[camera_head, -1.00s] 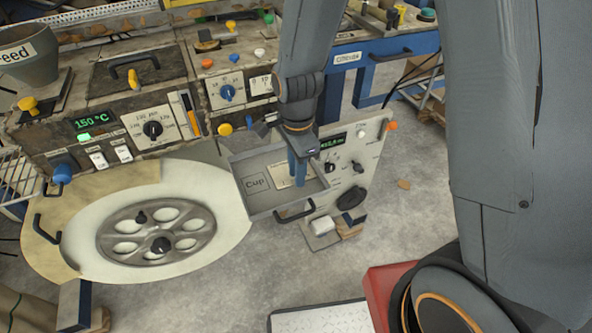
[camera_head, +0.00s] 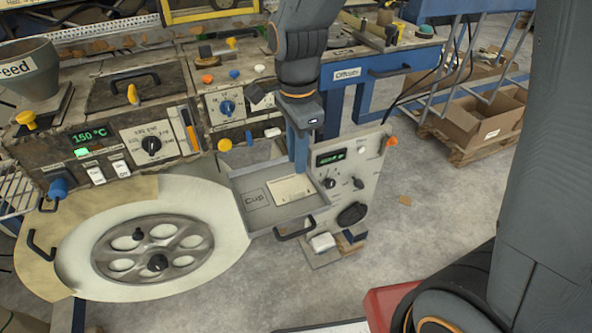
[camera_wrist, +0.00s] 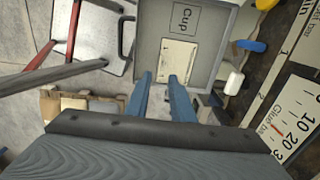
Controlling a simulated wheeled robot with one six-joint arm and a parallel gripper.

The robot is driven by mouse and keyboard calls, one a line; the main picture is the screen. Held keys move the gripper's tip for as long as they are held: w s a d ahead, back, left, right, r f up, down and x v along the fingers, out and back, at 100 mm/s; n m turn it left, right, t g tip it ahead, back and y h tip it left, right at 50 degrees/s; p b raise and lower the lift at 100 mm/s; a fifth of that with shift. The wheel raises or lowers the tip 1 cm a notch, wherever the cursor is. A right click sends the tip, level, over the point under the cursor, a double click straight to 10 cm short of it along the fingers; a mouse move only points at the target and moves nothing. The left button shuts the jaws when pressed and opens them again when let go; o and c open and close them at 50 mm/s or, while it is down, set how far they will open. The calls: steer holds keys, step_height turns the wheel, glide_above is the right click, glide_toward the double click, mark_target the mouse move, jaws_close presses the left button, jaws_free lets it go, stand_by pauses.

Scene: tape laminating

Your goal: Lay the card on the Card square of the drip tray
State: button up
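The cream card (camera_head: 291,188) lies flat in the grey drip tray (camera_head: 262,222), beside the square marked Cup (camera_head: 256,199). In the wrist view the card (camera_wrist: 178,54) lies below the Cup square (camera_wrist: 184,18), and dark marks show near its lower edge. I see no separate Card square; the card may cover it. My gripper (camera_head: 299,170) points down over the back part of the tray, above the card. In the wrist view my gripper (camera_wrist: 163,78) has its two blue fingers apart, with nothing between them.
The tray has a black handle (camera_head: 295,230) at its front. A control panel (camera_head: 352,180) stands right of it, and a round table with a spoked wheel (camera_head: 153,248) lies left. A white block (camera_head: 322,242) sits below the panel. Open floor lies to the right.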

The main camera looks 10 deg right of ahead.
steer(key=s+d+f+n, duration=0.1)
steer(key=s+d+n, duration=0.6)
steer(key=d+n, duration=0.5)
steer(key=n, duration=0.2)
steer(key=shift+s+d+f+n+t, duration=0.25)
steer(key=shift+s+d+n+t, duration=0.05)
steer(key=shift+s+n, duration=0.1)
steer(key=shift+w, duration=0.1)
steer(key=shift+c, duration=0.4)
